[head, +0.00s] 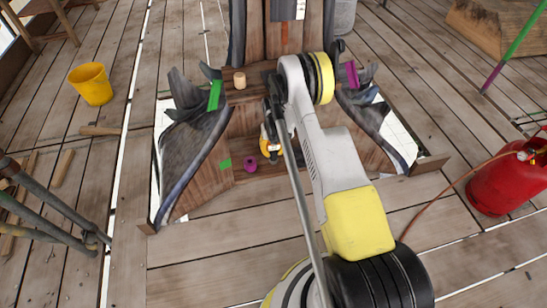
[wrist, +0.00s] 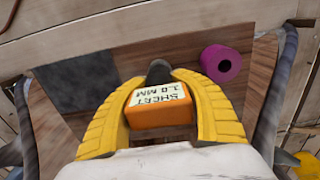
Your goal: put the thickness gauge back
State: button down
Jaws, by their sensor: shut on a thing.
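The thickness gauge (wrist: 160,105) is an orange block with a pale label reading "SHEET 1.0 MM" in the wrist view. My gripper (wrist: 163,80) has its yellow fingers shut on either side of it. A dark rounded end (wrist: 158,71) shows just beyond the block; I cannot tell whether it is part of the gauge. In the head view my gripper (head: 269,142) is low in front of the wooden base of the spire finial (head: 190,150), and my arm partly hides it. I cannot tell whether the gauge touches the wood below.
A magenta roll (wrist: 222,63) lies close to the right of my gripper; it also shows in the head view (head: 250,164). A dark grey square patch (wrist: 78,82) is at left. A wooden cylinder (head: 239,80) stands on the upper ledge. A yellow bucket (head: 92,84) and red gas cylinder (head: 505,183) stand farther out.

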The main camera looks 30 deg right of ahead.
jog(key=shift+f+b, duration=0.35)
jog(key=shift+f, duration=0.8)
jog(key=shift+f, duration=0.2)
jog(key=c, duration=1)
grip_release()
jog(key=shift+o, duration=0.2)
